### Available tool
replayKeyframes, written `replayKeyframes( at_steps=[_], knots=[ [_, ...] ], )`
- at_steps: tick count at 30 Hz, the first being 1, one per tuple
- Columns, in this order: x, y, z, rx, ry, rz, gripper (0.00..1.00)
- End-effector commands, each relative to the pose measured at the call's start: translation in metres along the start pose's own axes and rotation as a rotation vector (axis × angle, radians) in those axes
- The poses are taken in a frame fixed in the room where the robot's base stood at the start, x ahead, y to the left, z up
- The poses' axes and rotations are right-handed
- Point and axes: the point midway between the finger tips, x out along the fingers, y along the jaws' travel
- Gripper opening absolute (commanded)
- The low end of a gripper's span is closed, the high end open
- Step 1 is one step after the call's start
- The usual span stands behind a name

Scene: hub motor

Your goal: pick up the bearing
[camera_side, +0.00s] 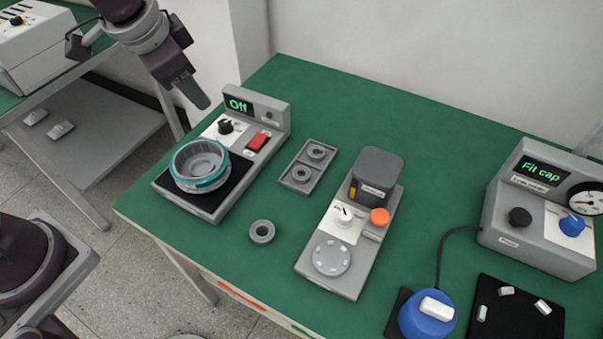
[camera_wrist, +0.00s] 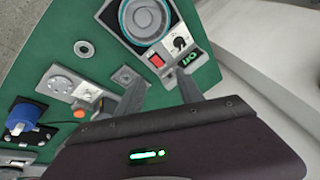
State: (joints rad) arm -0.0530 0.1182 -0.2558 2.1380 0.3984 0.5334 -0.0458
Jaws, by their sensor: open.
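A small grey ring-shaped bearing (camera_side: 262,232) lies flat on the green table near its front edge; it also shows in the wrist view (camera_wrist: 83,49). More grey ring parts (camera_side: 317,152) sit in a small two-pocket tray (camera_side: 291,186), partly hidden behind a finger in the wrist view. My gripper (camera_side: 203,103) is raised behind and above the Off-display station, well away from the loose bearing. In the wrist view, its two fingers (camera_wrist: 160,90) stand apart with nothing between them.
A teal-rimmed hub housing (camera_side: 201,167) sits on the black plate of the Off-display station (camera_side: 270,105). A grey machine with an orange button (camera_side: 379,217) stands right of the tray. A "Fit cap" gauge box (camera_side: 545,225) and blue-based tool (camera_side: 427,315) are farther right.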

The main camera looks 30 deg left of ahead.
Motion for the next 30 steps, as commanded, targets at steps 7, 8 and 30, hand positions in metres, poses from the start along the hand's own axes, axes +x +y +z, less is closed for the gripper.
replayKeyframes(
  at_steps=[7, 8, 30],
  knots=[
    [0.151, 0.079, -0.056, 0.223, 0.061, 0.265, 0.44],
    [0.162, 0.088, -0.058, 0.233, 0.073, 0.292, 0.44],
    [0.259, 0.145, -0.074, 0.253, 0.105, 0.375, 0.44]
  ],
)
